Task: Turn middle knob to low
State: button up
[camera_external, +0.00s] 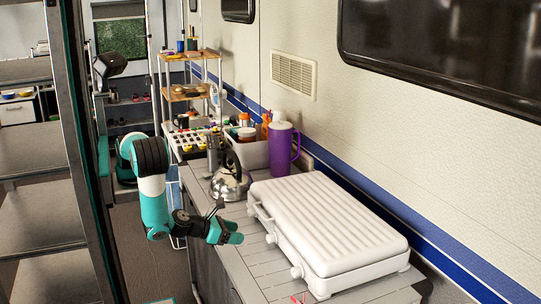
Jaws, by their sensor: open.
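A white grill-like stove with a ribbed, closed lid (325,220) sits on the grey slatted counter. Its white knobs line the left-facing side. The middle knob (270,238) shows below the lid edge, and another knob (297,271) sits nearer the camera. The knob at the far end is small and partly lost against the body. The knob markings are too small to read. My gripper (230,222) is open and empty, over the counter's left edge. It is to the left of the middle knob and apart from it.
A metal kettle (230,184) stands behind my gripper, near the stove's far end. A purple pitcher (281,150) and a grey bin with bottles stand behind the stove. The wall bounds the counter on the right. Open floor lies left of the counter.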

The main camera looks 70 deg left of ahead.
jog(key=v, duration=0.6)
jog(key=w+a+r+n+g+y, duration=0.2)
jog(key=w+a+n+g+y, duration=0.1)
jog(key=a+n, duration=0.5)
jog(key=w+a+r+n+g+y+b, duration=0.1)
jog(key=w+a+r+n+g+y, duration=0.2)
jog(key=a+n, duration=0.6)
jog(key=w+a+r+n+g+y+b, duration=0.1)
jog(key=w+a+r+n+g+y, duration=0.2)
jog(key=a+n, duration=0.6)
jog(key=shift+w+r+n, duration=0.25)
jog(key=shift+w+n, duration=0.05)
jog(key=shift+n, duration=0.1)
jog(key=shift+a, duration=0.15)
jog(key=s+a+r+n+g+h, duration=0.4)
jog(key=s+a+r+n, duration=0.6)
jog(key=s+a+n, duration=0.2)
jog(key=a+n, duration=0.2)
jog(key=n, duration=0.2)
jog(key=shift+s+a+r+n+g, duration=0.3)
jog(key=shift+s+r+n, duration=0.1)
